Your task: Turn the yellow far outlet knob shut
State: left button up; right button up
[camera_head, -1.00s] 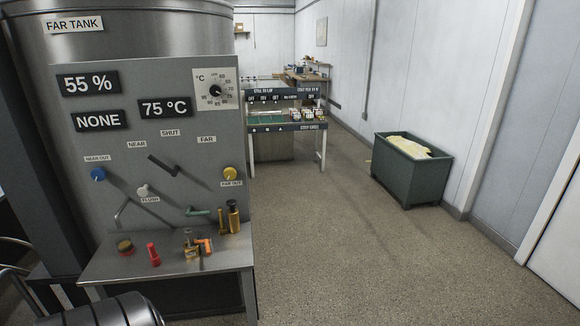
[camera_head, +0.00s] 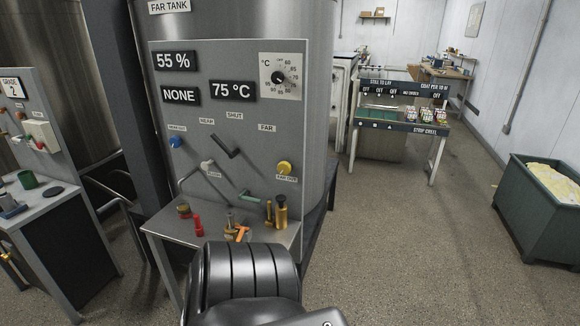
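The yellow far outlet knob (camera_head: 284,168) sits on the right side of the grey control panel (camera_head: 225,130), just above its small "FAR OUT" label. Its turn position is too small to tell. A dark arm part of mine shows at the bottom middle, in front of the panel's shelf. Neither of my grippers' fingers can be seen, and nothing touches the knob.
A blue knob (camera_head: 176,142), a dark lever (camera_head: 226,146) and a dial (camera_head: 279,78) share the panel. A shelf (camera_head: 165,226) below holds small tools. A green bin (camera_head: 535,215) stands right; open floor (camera_head: 400,240) lies between.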

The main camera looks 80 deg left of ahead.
aim_at(284, 168)
jog(key=u, duration=0.55)
jog(key=i, duration=0.85)
jog(key=u, duration=0.8)
